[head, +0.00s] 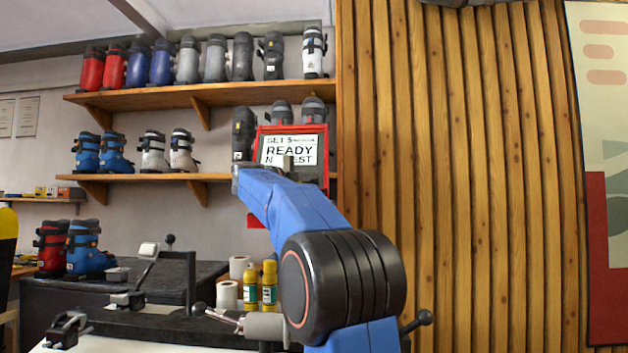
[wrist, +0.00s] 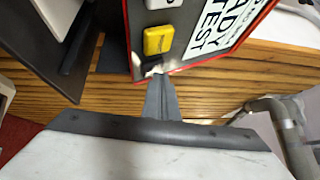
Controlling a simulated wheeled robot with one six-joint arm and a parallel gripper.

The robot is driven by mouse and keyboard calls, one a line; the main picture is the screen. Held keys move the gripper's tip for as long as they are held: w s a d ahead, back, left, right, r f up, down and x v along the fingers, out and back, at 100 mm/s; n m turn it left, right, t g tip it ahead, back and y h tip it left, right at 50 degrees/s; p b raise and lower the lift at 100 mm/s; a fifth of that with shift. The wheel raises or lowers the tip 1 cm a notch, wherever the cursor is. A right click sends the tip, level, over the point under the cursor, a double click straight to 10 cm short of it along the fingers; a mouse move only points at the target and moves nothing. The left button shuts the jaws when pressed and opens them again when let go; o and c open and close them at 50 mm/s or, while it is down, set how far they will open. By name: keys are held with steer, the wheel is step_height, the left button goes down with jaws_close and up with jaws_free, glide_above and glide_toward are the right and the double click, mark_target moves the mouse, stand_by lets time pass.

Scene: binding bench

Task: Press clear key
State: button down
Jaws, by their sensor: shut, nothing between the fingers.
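The red-framed device (head: 258,149) hangs in front of the shelves in the head view, its display (head: 290,146) reading "READY" and part of "TEST". In the wrist view its panel is seen close and tilted, with a yellow key (wrist: 158,40) and a white key (wrist: 163,3) beside the display (wrist: 215,28). The key labels are too small or cut off to read. My gripper (wrist: 158,79) is shut and empty, its tips at the panel's lower edge, just below the yellow key. A pale patch shows at the tips; I cannot tell whether they touch. The head view hides the fingers.
Shelves (head: 190,97) with ski boots stand behind the device. A wood-slat wall (head: 450,180) is to the right. On the dark bench below are a clamp tool (head: 148,250), yellow bottles (head: 269,285) and white rolls (head: 227,294). A dark panel (wrist: 50,45) is left of the device in the wrist view.

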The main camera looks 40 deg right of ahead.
stand_by(0.4)
steer(key=shift+s+a+r, duration=0.3)
steer(key=shift+s+a, duration=0.2)
steer(key=shift+a, duration=0.05)
steer(key=shift+s+a+r, duration=0.55)
steer(key=shift+s+a, duration=0.2)
steer(key=shift+a, duration=0.15)
steer(key=shift+s+a+r, duration=0.5)
steer(key=shift+s+a, duration=0.25)
steer(key=shift+a, duration=0.1)
